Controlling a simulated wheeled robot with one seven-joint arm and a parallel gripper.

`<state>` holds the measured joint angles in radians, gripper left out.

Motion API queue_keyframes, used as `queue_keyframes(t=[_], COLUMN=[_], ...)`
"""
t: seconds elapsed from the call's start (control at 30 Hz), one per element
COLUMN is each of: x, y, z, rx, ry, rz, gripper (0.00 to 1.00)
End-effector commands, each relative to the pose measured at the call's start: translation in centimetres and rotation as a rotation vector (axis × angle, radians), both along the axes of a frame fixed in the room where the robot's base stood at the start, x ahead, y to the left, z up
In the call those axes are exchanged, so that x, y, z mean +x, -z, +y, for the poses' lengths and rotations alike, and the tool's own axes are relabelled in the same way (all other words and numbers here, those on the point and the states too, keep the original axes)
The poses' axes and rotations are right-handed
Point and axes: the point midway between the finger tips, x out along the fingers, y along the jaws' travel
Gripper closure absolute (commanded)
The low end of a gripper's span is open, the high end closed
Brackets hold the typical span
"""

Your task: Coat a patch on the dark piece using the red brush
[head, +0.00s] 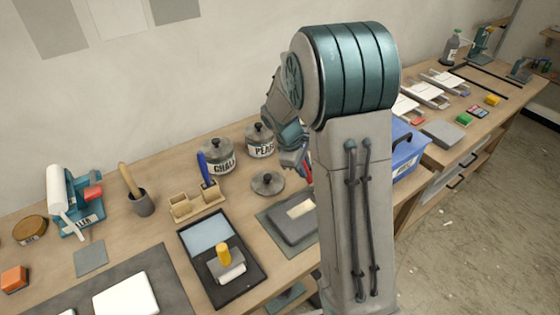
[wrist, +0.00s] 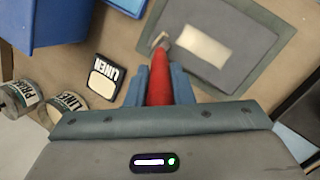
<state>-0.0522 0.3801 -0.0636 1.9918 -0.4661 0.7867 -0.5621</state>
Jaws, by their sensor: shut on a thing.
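My gripper (wrist: 160,85) is shut on the red brush (wrist: 160,78), with one teal finger on each side of its handle. The brush's pale tip (wrist: 159,40) is over or at the left part of the dark piece (wrist: 215,68) in the wrist view. I cannot tell whether it touches. The dark piece is a flat grey slab on a greenish mat, with a cream rectangular patch (wrist: 200,45) on it, right of the tip. In the head view the dark piece (head: 283,228) is partly hidden behind my arm; only a bit of the red brush (head: 307,166) shows.
A blue bin (wrist: 45,22), a LINER card or pot (wrist: 104,80) and tins (wrist: 68,103) lie left of the brush in the wrist view. A lid (head: 267,183), CHALK jar (head: 216,156) and black tray (head: 245,285) stand near the slab in the head view.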

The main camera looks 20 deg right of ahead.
Motion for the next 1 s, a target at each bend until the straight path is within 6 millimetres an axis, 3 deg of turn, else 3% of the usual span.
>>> queue_keyframes(t=[0.13, 0.6, 1.0], x=[0.1, 0.0, 0.0], y=[-2.7, -6.6, -8.1], z=[0.0, 0.1, 0.1], rx=[0.001, 0.001, 0.001], ry=[-0.002, -0.002, -0.003], rz=[-0.005, 0.0, 0.0], gripper=[1.0, 1.0, 1.0])
